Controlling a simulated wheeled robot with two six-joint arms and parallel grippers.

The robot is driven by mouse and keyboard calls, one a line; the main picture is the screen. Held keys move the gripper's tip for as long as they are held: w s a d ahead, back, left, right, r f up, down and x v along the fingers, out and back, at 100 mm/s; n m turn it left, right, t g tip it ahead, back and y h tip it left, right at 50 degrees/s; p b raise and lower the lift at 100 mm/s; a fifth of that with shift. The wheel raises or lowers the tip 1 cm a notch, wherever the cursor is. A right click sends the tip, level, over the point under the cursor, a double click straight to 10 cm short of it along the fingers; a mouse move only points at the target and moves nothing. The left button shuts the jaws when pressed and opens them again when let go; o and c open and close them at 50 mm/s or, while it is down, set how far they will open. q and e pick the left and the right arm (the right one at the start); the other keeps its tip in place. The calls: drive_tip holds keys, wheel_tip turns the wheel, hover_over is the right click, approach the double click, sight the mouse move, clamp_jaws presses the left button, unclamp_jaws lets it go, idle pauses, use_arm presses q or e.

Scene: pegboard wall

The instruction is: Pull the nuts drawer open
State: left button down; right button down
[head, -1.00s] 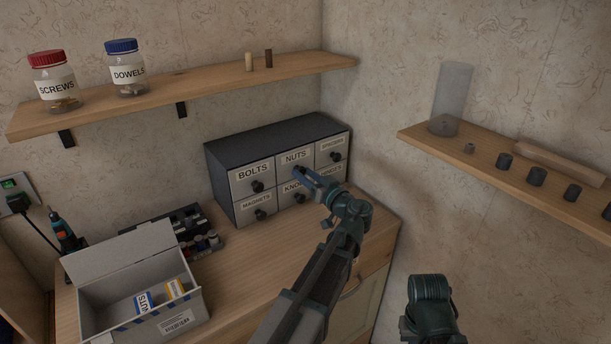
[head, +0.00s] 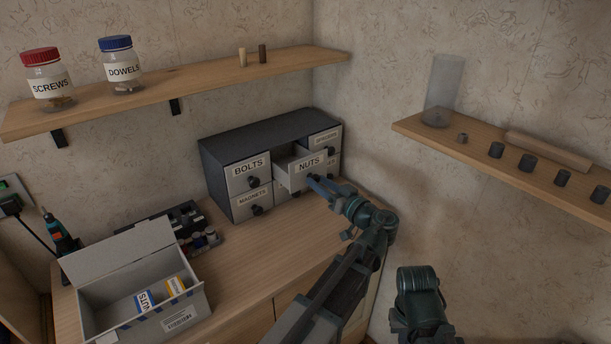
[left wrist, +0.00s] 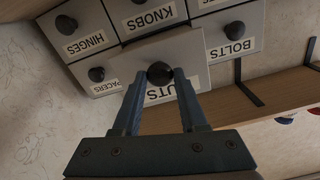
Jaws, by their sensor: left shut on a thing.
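The nuts drawer (head: 303,166) is the top middle drawer of the dark cabinet (head: 262,133). It stands out from the cabinet front, and its open top shows. In the left wrist view the drawer front (left wrist: 176,50) has its label partly hidden by my fingers. My left gripper (head: 312,180) is at the drawer front, shut on its dark round knob (left wrist: 160,73). My right gripper does not show; only part of my other arm is at the bottom right of the head view.
Other closed drawers, such as bolts (head: 247,172) and magnets (head: 252,199), surround it. A grey open box (head: 183,321) stands front left. A shelf (head: 185,83) with jars is above. Another shelf (head: 480,160) holds several dark cylinders at right.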

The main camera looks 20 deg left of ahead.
use_arm(q)
drive_tip(key=shift+v, duration=1.2)
drive_tip(key=shift+c, duration=2.2)
unclamp_jaws()
drive_tip(key=shift+a, duration=0.1)
